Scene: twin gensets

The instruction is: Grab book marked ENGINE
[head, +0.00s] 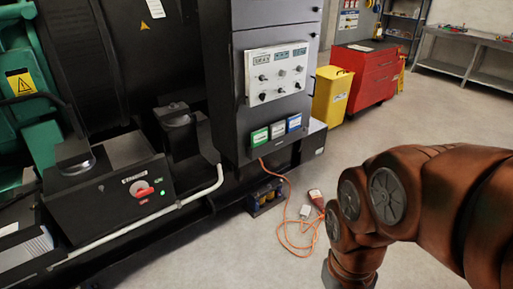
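No book with a readable ENGINE marking shows in the head view. Three small labelled items, a green one (260,136), a whitish one (277,130) and a blue one (294,123), sit in a row low on the dark control cabinet (221,90). Their print is too small to read, and I cannot tell whether they are books or plates. My brown arm reaches in from the right and bends down past the bottom edge; my gripper is out of view.
A black switch box (130,192) with a red switch and a white pipe (150,222) stand at the left. An orange cable (288,215) lies on the floor. A yellow bin (332,93) and red tool cabinet (368,75) stand behind. The floor at right is clear.

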